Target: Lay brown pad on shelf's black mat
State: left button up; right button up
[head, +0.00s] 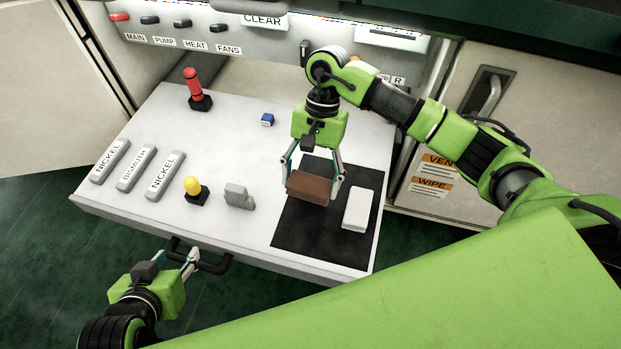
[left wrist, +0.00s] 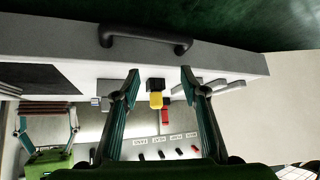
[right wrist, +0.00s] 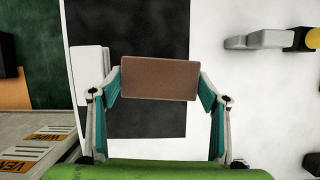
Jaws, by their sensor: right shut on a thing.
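The brown pad (head: 312,187) is held between the fingers of my right gripper (head: 313,181), over the black mat (head: 310,236) on the pulled-out white shelf (head: 240,135). In the right wrist view the pad (right wrist: 160,79) spans between the two fingertips, with the mat (right wrist: 150,28) behind it. I cannot tell whether the pad touches the mat. A white block (head: 358,208) lies on the mat's right part, beside the pad. My left gripper (head: 190,258) is open and empty near the shelf's front handle; its fingers stand apart in the left wrist view (left wrist: 160,75).
Left on the shelf are bars labelled NICKEL (head: 110,161) and BISMUTH (head: 136,167), a yellow knob (head: 192,186), a grey block (head: 239,196), a red-handled piece (head: 193,86) and a blue cube (head: 267,119). A black handle (head: 215,267) juts from the front edge.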

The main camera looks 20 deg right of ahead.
aim_at(310, 191)
jog(key=shift+f+b, duration=1.7)
jog(key=shift+b, duration=0.05)
pick_arm(q)
jog(key=w+d+r+t+h, duration=0.1)
jog(key=w+r+t, duration=0.3)
jog(key=r, duration=0.4)
jog(key=w+d+r+t+h, duration=0.2)
jog(key=w+r+t, duration=0.3)
jog(key=r, duration=0.4)
jog(key=shift+d+r+m+t, duration=0.3)
jog(key=shift+d+t, duration=0.3)
jog(key=shift+d, duration=0.2)
pick_arm(e)
jog(key=shift+f, duration=0.15)
pick_arm(q)
jog(key=shift+s+r+t, duration=0.15)
jog(key=shift+r+t, duration=0.25)
jog(key=shift+r, duration=0.25)
pick_arm(e)
jog(key=shift+f, duration=0.15)
pick_arm(q)
jog(key=shift+s+d+r+t+h+b, duration=0.15)
jog(key=shift+r+t+h+b, duration=0.25)
jog(key=shift+r, duration=0.4)
pick_arm(e)
jog(key=shift+f, duration=0.15)
pick_arm(q)
jog(key=shift+r, duration=0.25)
